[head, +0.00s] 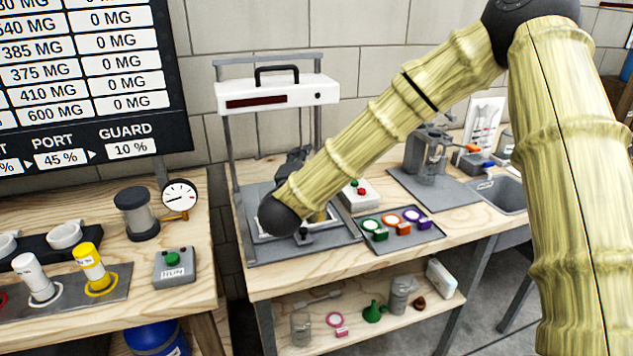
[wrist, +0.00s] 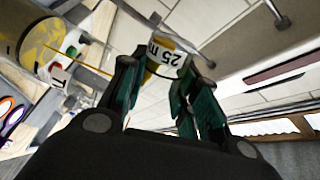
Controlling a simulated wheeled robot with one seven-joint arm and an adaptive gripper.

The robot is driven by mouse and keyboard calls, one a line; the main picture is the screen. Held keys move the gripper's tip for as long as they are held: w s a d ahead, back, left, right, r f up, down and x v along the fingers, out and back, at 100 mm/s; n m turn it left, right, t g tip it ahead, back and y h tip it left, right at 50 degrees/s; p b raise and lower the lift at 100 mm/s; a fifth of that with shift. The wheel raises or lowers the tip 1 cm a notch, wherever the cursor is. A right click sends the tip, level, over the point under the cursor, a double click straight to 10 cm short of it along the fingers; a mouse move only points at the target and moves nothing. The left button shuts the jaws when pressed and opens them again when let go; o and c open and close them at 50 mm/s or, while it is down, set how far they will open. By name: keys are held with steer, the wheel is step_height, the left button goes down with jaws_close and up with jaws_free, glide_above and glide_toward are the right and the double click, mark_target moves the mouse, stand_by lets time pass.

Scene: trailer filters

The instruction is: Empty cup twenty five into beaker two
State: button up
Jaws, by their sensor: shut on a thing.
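The cup looks tilted in that view. In the head view my gripper (head: 294,163) is a dark shape mostly hidden behind my arm, in front of the white-topped frame (head: 277,92). The cup is not visible there. I cannot make out which vessel is beaker two.
A tray (head: 402,232) with green, orange and purple-rimmed pieces lies right of the frame. A button box (head: 359,196) stands behind it. A metal press (head: 431,155) and sink (head: 502,193) are farther right. The left bench holds a gauge (head: 180,195) and RUN box (head: 174,266).

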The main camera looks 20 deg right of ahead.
steer(key=shift+s+d+r+m+b, duration=0.1)
steer(key=shift+s+d+m+b, duration=0.15)
steer(key=shift+d+m+b, duration=0.55)
stand_by(1.4)
steer(key=shift+s+d+r+m+b, duration=0.1)
steer(key=shift+s+m+b, duration=0.05)
steer(key=shift+m+b, duration=1.6)
steer(key=shift+s+d+r+m+b, duration=0.1)
steer(key=shift+m+b, duration=1.25)
steer(key=shift+b, duration=0.8)
stand_by(1.9)
